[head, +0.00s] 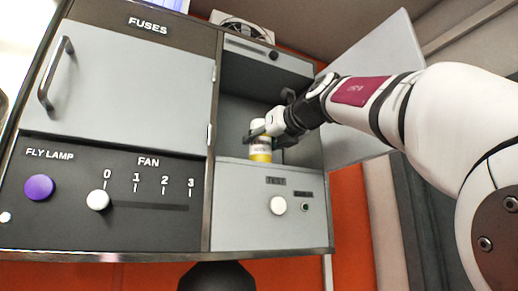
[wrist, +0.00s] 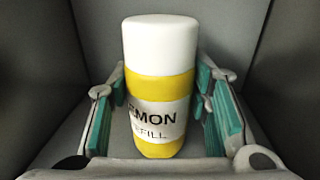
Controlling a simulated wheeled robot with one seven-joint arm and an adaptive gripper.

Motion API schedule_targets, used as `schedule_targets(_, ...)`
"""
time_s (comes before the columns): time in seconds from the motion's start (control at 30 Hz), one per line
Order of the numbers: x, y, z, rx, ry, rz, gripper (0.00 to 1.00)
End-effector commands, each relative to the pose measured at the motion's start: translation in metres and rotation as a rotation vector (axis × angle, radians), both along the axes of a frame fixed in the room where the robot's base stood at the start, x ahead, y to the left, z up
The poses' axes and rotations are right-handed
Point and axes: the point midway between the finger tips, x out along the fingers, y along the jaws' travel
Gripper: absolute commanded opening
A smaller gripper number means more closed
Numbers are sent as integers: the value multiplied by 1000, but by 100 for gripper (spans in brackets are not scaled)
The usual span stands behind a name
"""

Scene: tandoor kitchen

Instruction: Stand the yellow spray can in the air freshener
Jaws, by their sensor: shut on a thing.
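The yellow spray can (head: 261,152), with a white cap, is upright inside the open grey recess of the air freshener (head: 236,115). In the wrist view the can (wrist: 160,90) shows a yellow and white label reading "LEMON REFILL". My gripper (head: 266,133) reaches in from the right and is shut on the can, one teal-padded finger on each side in the wrist view (wrist: 160,105). The can's base is near the recess floor; I cannot tell whether it touches. The recess walls show behind and beside the can.
The air freshener's door (head: 375,90) stands open to the right, behind my arm. A white TEST knob (head: 278,205) and a small green-tinged button (head: 305,207) are below the recess. Left are the closed FUSES door (head: 130,85), the FAN slider knob (head: 98,200) and the purple FLY LAMP button (head: 39,187).

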Motion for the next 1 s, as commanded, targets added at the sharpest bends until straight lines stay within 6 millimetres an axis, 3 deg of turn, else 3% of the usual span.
schedule_targets(0.43, -1, 0, -4, 1, 0, 0, 4)
schedule_targets(0.47, 0, 0, -4, 0, 0, 0, 51)
schedule_targets(0.53, 0, 0, -4, 0, 0, 0, 65)
schedule_targets(1.0, -7, -3, -1, 2, -1, 0, 65)
